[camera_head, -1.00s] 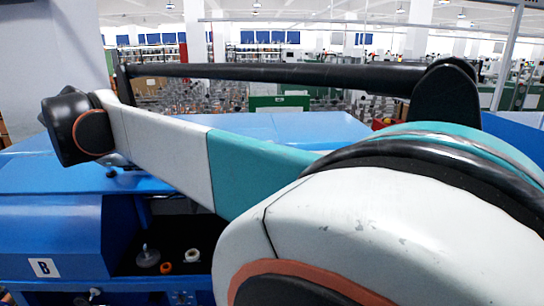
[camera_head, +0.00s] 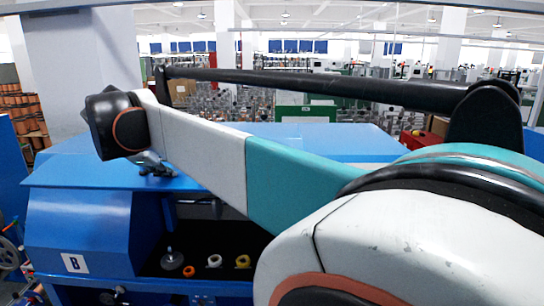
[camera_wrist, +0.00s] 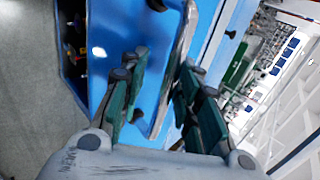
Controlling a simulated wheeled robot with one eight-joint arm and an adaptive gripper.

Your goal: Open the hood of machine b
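Machine b (camera_head: 80,225) is a blue machine with a white "B" label, at the lower left in the head view. Its blue hood (camera_head: 85,172) spans the top, above a dark front opening; my arm hides part of it, and I cannot tell how far it is raised. My gripper (camera_head: 158,171) shows small and partly hidden at the hood's top. In the wrist view my gripper (camera_wrist: 160,90) has its teal fingers apart, one on each side of a blue panel (camera_wrist: 160,50) with a grey edge. I cannot tell whether they touch it.
Inside the opening are a grey pulley (camera_head: 172,260), a white spool (camera_head: 214,261) and a yellow one (camera_head: 243,262). A pillar (camera_head: 85,75) stands behind the machine. Shelves with orange spools (camera_head: 20,115) stand at the far left. Grey floor (camera_wrist: 35,120) shows in the wrist view.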

